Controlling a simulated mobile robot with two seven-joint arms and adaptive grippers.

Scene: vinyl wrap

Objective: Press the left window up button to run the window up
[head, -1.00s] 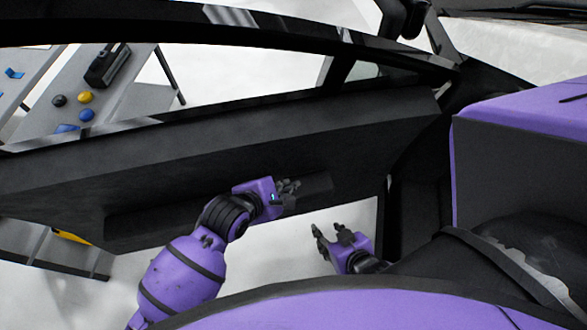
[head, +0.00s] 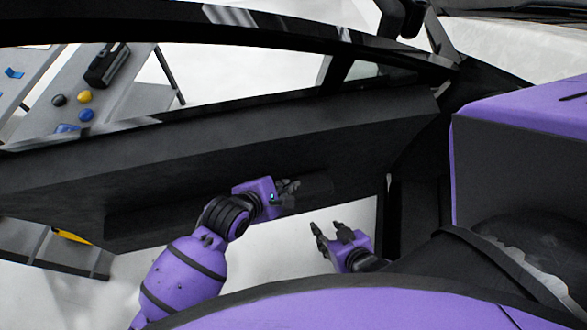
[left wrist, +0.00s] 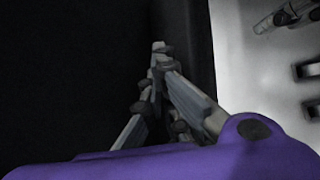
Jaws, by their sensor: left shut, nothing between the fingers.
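The dark car door (head: 250,140) runs across the head view, with a ledge (head: 318,184) low on its inner side. My left gripper (head: 289,187) is shut and empty, at the left end of this ledge; I cannot tell whether it touches it. In the left wrist view its fingertips (left wrist: 160,52) are together over a black surface (left wrist: 75,70). I cannot make out the window up button; it is either hidden by the fingers or lost in the dark. My right gripper (head: 327,232) is lower and to the right, with its fingers apart and empty.
The window opening (head: 230,75) lies above the door panel; I cannot tell where any glass edge is. Beyond it stands a grey table (head: 130,95) with yellow (head: 84,97), black and blue round items. A dark door-frame pillar (head: 410,200) is at right. Pale floor shows below the door.

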